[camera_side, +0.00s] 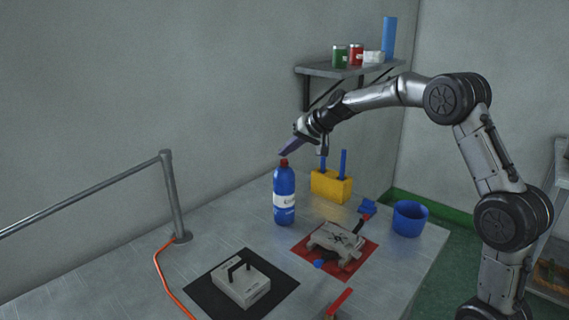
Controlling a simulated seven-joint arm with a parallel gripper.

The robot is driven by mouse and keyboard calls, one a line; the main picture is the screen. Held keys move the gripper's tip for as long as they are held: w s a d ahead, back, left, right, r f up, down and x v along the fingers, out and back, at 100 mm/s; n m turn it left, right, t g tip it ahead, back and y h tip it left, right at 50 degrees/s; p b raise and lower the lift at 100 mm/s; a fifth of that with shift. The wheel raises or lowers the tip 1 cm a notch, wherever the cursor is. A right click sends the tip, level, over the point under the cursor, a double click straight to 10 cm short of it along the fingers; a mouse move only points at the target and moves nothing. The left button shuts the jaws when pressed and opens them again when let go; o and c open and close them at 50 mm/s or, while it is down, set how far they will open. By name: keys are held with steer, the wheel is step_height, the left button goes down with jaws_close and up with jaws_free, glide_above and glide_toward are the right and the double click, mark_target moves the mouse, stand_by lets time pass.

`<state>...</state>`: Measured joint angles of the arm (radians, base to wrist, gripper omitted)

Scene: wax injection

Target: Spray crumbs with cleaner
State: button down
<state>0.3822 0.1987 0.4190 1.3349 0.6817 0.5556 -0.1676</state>
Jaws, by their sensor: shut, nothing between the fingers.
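A blue bottle (284,200) with a white label and a red cap stands upright on the metal table, and seems to be the cleaner. My gripper (284,153) is shut and empty, with its fingertips just above or beside the red cap. I cannot tell whether it touches the cap. Dark marks that may be crumbs (338,238) show on a grey mould-like block (335,242), which lies on a red mat (300,249).
A yellow block (331,186) holding blue-handled tools stands behind the bottle. A blue cup (409,218) stands at the right. A grey handled block (241,284) sits on a black mat (205,290). A metal rail (174,200) and orange cable (164,270) are at left. A shelf (345,70) hangs above.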

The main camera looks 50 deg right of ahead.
steer(key=shift+f, duration=0.55)
stand_by(0.8)
steer(key=shift+r, duration=0.95)
step_height(320, 180, up, 6)
stand_by(0.5)
stand_by(0.4)
